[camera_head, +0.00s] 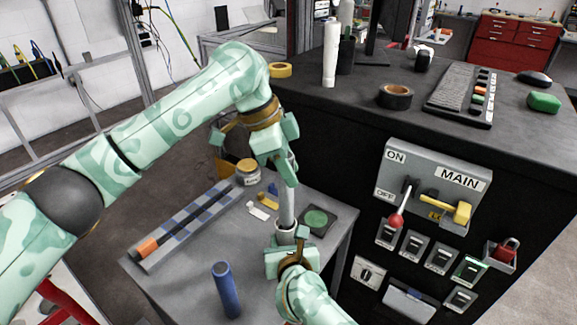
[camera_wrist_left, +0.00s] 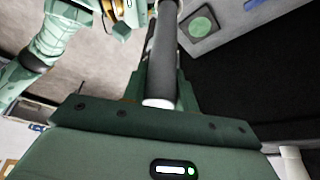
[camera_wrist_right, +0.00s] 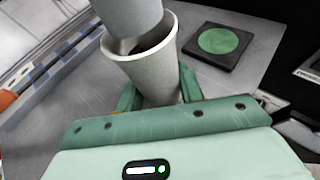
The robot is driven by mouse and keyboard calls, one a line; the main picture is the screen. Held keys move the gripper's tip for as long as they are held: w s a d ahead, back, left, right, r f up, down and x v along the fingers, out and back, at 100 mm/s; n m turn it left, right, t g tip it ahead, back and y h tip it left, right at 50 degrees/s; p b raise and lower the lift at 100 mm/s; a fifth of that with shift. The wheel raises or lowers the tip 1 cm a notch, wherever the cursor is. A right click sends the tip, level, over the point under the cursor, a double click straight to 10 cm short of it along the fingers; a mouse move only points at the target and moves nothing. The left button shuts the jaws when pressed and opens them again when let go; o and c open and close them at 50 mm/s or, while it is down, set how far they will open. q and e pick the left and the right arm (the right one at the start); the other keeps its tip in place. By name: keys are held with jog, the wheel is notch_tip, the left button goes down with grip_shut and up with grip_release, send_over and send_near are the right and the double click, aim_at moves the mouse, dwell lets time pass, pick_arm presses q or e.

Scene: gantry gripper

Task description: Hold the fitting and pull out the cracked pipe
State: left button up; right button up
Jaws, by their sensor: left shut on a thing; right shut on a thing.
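My left gripper (camera_head: 287,170) is shut on the upper part of a grey pipe (camera_head: 287,206), which stands nearly upright. In the left wrist view the pipe (camera_wrist_left: 162,68) runs between the fingers, its pale end near the palm. My right gripper (camera_head: 286,246) is shut around a whitish, cup-like fitting (camera_head: 284,236) below it. In the right wrist view the pipe's rounded lower end (camera_wrist_right: 132,14) shows at the mouth of the fitting (camera_wrist_right: 146,72), with dark inside visible beside it. Whether it is fully clear of the rim I cannot tell. No crack is discernible.
A blue pipe (camera_head: 226,290) stands upright on the grey table. A black square with a green disc (camera_head: 317,220) lies right of the fitting. A long tray (camera_head: 170,240), a jar (camera_head: 248,172) and small pieces lie left. The switch panel (camera_head: 425,185) is on the right.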

aim_at(290, 155)
pick_arm(q)
jog(key=shift+r, duration=0.15)
jog(key=shift+r, duration=1.35)
pick_arm(e)
jog(key=o, duration=1.1)
jog(key=shift+c, duration=0.2)
jog(key=shift+s, duration=0.1)
